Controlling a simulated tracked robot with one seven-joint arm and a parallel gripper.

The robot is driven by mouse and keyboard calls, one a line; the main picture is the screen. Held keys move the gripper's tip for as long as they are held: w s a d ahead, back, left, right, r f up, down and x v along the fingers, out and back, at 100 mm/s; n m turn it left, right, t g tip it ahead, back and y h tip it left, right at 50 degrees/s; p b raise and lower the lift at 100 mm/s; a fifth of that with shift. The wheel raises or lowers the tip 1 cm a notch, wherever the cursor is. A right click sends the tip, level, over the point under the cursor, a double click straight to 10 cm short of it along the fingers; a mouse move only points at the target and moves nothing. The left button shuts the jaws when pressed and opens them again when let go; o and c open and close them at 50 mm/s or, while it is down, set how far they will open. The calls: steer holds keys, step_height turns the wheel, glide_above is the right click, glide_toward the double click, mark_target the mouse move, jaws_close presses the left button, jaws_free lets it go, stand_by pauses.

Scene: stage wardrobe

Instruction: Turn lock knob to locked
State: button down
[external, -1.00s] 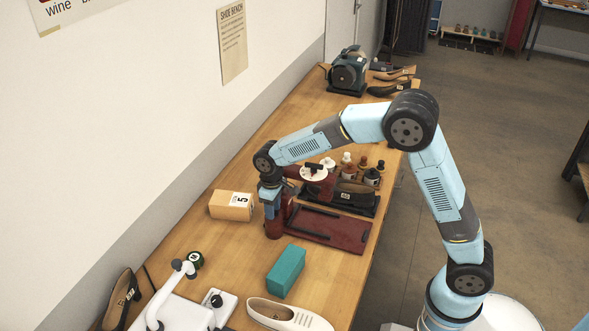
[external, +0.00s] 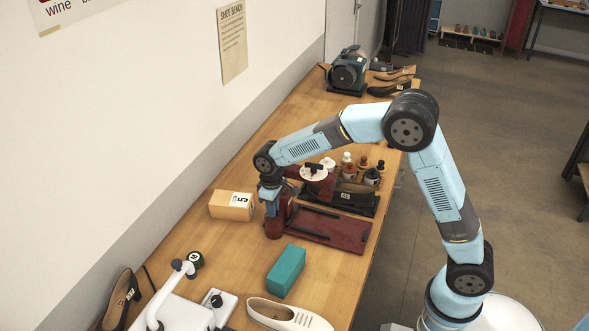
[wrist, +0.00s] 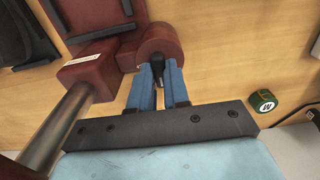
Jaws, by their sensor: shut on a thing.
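A dark red bench machine stands on the wooden bench, with a flat red base plate (external: 330,229) and a round red post (external: 274,229) at its left end. In the wrist view the post's rounded end (wrist: 160,40) carries a small black lock knob (wrist: 158,70). My gripper (wrist: 164,68) points at the post, its two blue fingers closed on either side of the knob. In the external view my gripper (external: 272,207) is at the post, and the knob is hidden there. I cannot read any locked or unlocked marking.
A tan box (external: 231,205) stands just left of my gripper. A teal box (external: 286,270) lies in front of the machine. A green roll (wrist: 263,100) lies to the right in the wrist view.

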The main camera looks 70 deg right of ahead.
steer(key=shift+m, duration=0.3)
steer(key=m, duration=0.3)
steer(key=shift+m, duration=0.3)
steer(key=m, duration=0.4)
steer(key=shift+m, duration=0.3)
steer(key=m, duration=0.4)
steer(key=shift+m, duration=1.8)
steer(key=c, duration=1.1)
jaws_free()
steer(key=shift+r, duration=0.1)
step_height(320, 180, up, 14)
steer(key=shift+f, duration=0.25)
